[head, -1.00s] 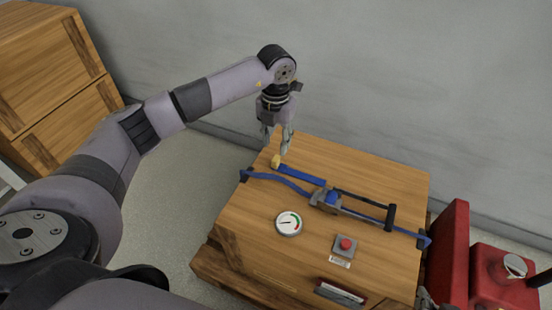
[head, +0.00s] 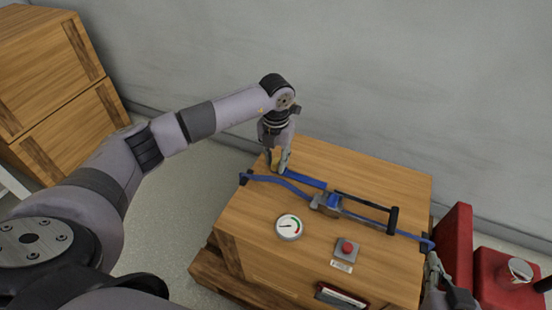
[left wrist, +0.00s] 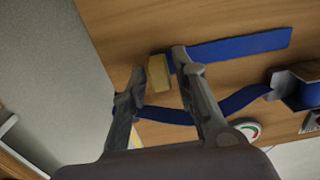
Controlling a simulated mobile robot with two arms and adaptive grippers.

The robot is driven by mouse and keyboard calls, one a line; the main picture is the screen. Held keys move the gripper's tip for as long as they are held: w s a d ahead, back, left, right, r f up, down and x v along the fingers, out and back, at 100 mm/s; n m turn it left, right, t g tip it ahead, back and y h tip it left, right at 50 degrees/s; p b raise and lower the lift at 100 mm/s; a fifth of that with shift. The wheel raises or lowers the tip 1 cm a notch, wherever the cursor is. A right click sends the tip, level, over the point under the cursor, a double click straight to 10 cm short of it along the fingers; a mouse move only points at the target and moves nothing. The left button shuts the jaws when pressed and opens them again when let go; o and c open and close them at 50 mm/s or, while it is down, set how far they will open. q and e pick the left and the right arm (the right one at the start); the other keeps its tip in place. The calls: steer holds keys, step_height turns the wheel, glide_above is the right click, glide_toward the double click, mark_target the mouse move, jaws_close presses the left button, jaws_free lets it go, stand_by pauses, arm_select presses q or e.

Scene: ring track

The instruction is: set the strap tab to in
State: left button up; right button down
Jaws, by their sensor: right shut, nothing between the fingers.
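The strap tab is a yellow block (left wrist: 158,73) at the end of a flat blue strap (left wrist: 240,45). The strap (head: 303,178) lies on the wooden crate top and runs to a metal ratchet buckle (head: 327,201) with a black handle. My left gripper (head: 279,168) is down at the crate's far left edge. In the left wrist view its two fingers (left wrist: 160,64) stand apart, one on each side of the tab; firm contact cannot be told. In the head view the fingers mostly hide the tab. My right gripper (head: 434,264) is at the lower right, shut and empty.
A round gauge (head: 289,227), a red button on a grey box (head: 347,249) and a label holder (head: 341,296) are at the crate's (head: 390,170) front. A second blue strap (head: 265,179) crosses the top. Red containers (head: 500,275) stand at right; wall behind.

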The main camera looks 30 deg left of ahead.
arm_select(q)
jaws_close()
stand_by(0.4)
